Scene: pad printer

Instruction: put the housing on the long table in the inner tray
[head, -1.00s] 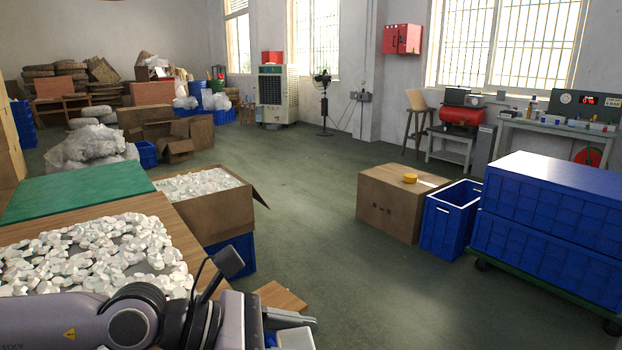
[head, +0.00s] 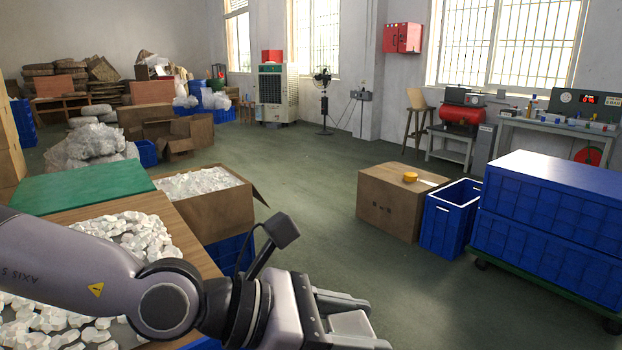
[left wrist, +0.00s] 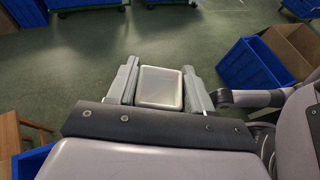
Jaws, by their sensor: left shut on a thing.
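My left gripper (head: 355,315) reaches in low over the front of the head view, above the floor and to the right of the long table. In the left wrist view my left gripper (left wrist: 160,90) is shut on a pale, box-shaped housing (left wrist: 160,87) with a raised rim, held between its two grey fingers. A wooden table (head: 180,212) at the left bears many loose white pieces (head: 140,230) and a green mat (head: 85,187). I cannot identify the inner tray. My right gripper is not in view.
An open cardboard box (head: 218,210) of white pieces stands beside the table on a blue crate (head: 228,252). A closed carton (head: 385,205), an open blue bin (head: 448,222) and a cart of blue crates (head: 540,240) stand at the right. The middle floor is clear.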

